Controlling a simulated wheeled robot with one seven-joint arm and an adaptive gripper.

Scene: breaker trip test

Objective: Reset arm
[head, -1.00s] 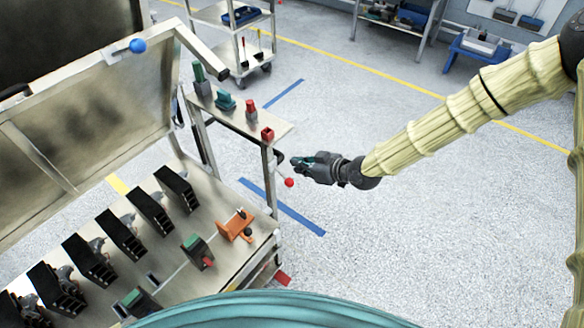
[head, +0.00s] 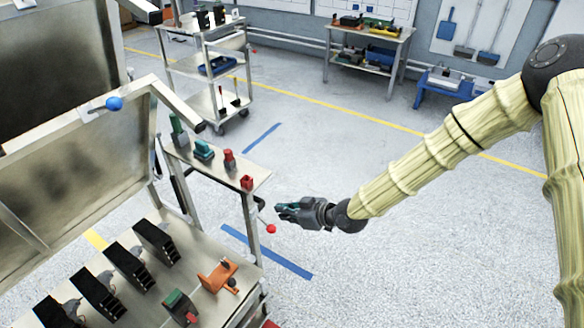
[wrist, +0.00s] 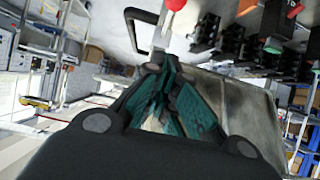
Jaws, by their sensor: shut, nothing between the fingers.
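My gripper (head: 284,210) is shut and empty at the end of my arm, in the air to the right of the metal test bench. In the wrist view its teal fingers (wrist: 172,100) are closed together. A red ball knob (head: 271,229) on a short lever sits at the bench's right side, just left of and below my gripper in the head view. The knob also shows at the top of the wrist view (wrist: 175,4). I cannot tell whether the gripper touches it; a small gap shows in the head view.
A raised bench lid with a blue ball knob (head: 114,104) stands at left. Black breakers (head: 128,266) and an orange bracket (head: 217,276) sit on the bench. A small shelf (head: 215,170) holds several coloured parts. A cart (head: 215,70) stands behind. The floor at right is clear.

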